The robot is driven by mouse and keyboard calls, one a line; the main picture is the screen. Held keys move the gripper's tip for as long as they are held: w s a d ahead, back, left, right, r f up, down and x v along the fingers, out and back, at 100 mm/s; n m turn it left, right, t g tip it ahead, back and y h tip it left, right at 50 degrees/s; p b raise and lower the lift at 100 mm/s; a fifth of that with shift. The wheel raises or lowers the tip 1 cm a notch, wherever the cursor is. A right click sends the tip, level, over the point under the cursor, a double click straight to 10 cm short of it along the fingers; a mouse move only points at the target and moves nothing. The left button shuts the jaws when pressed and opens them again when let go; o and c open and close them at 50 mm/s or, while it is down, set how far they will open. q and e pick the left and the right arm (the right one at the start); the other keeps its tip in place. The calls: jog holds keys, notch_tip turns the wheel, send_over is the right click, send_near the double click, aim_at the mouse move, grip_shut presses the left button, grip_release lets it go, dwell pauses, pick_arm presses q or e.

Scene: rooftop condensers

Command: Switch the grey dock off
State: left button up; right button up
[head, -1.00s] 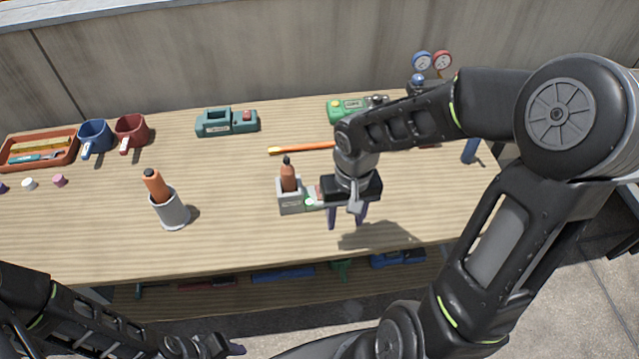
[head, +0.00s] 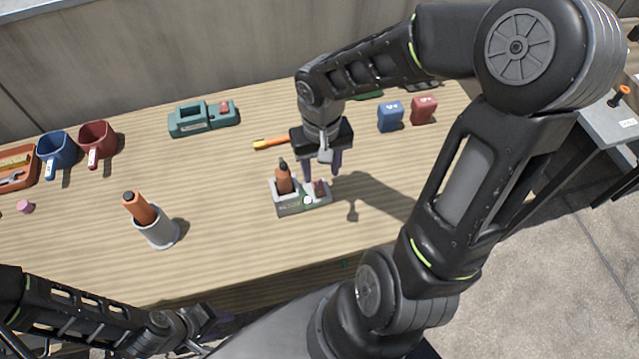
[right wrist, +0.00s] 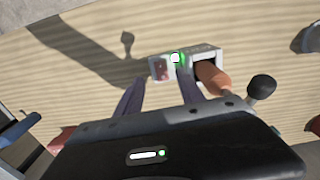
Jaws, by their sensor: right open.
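The grey dock (head: 289,208) stands on the wooden table with an orange, black-tipped tool (head: 283,178) upright in its socket. A red switch (head: 320,188) is at its right end, with a lit green-white lamp (head: 308,201) beside it. In the right wrist view the dock (right wrist: 207,50), its red switch (right wrist: 159,69) and glowing lamp (right wrist: 176,58) show beyond the fingers. My right gripper (head: 322,176) is open and empty, pointing down just behind and above the switch end; contact cannot be told. My left gripper (head: 200,322) is low at the front left, away from the dock; its jaws are unclear.
A grey cup (head: 162,235) with an orange tool stands left of the dock. A teal dock (head: 205,120) with a red button is farther back. An orange stick (head: 268,144) lies behind the grey dock. Blue (head: 390,117) and red (head: 423,110) blocks stand at back right.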

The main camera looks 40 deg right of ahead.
aim_at(321, 194)
notch_tip(321, 194, down, 8)
jog(key=shift+r, duration=0.15)
dwell(0.3)
grip_shut()
dwell(0.4)
